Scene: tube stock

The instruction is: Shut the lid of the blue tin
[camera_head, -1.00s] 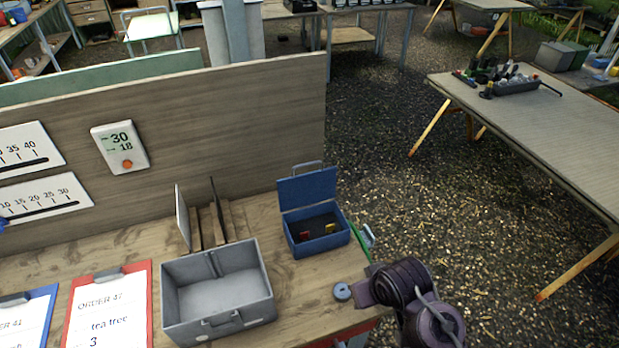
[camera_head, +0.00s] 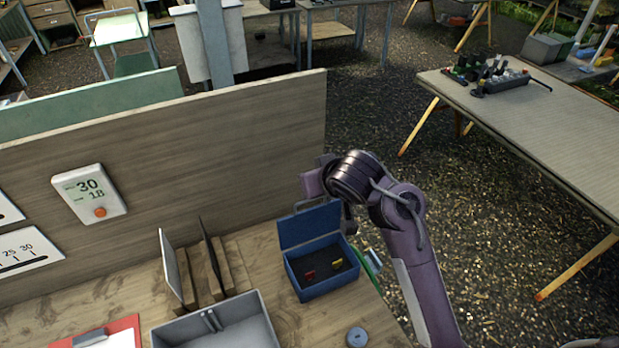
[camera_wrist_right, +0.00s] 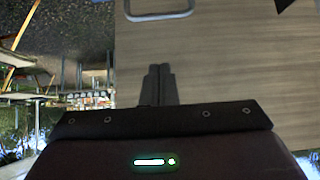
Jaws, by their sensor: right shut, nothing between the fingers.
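The blue tin (camera_head: 322,283) stands on the wooden bench at its right end. Its lid (camera_head: 309,227) stands open, raised at the back edge. A red piece (camera_head: 310,276) and a yellow piece (camera_head: 337,263) lie inside. My right arm reaches up to the right of the tin, with its wrist behind and above the lid. In the right wrist view my right gripper (camera_wrist_right: 160,72) is shut and empty. A grey loop (camera_wrist_right: 158,12), apparently the lid's handle, shows beyond the fingertips, apart from them. The lid partly hides the gripper in the head view. My left gripper is out of view.
A grey open bin (camera_head: 222,332) stands left of the tin, with upright panels in a wooden rack (camera_head: 205,268) behind it. A blue-grey ring (camera_head: 357,337) lies in front of the tin. A wooden partition (camera_head: 270,130) rises behind the bench.

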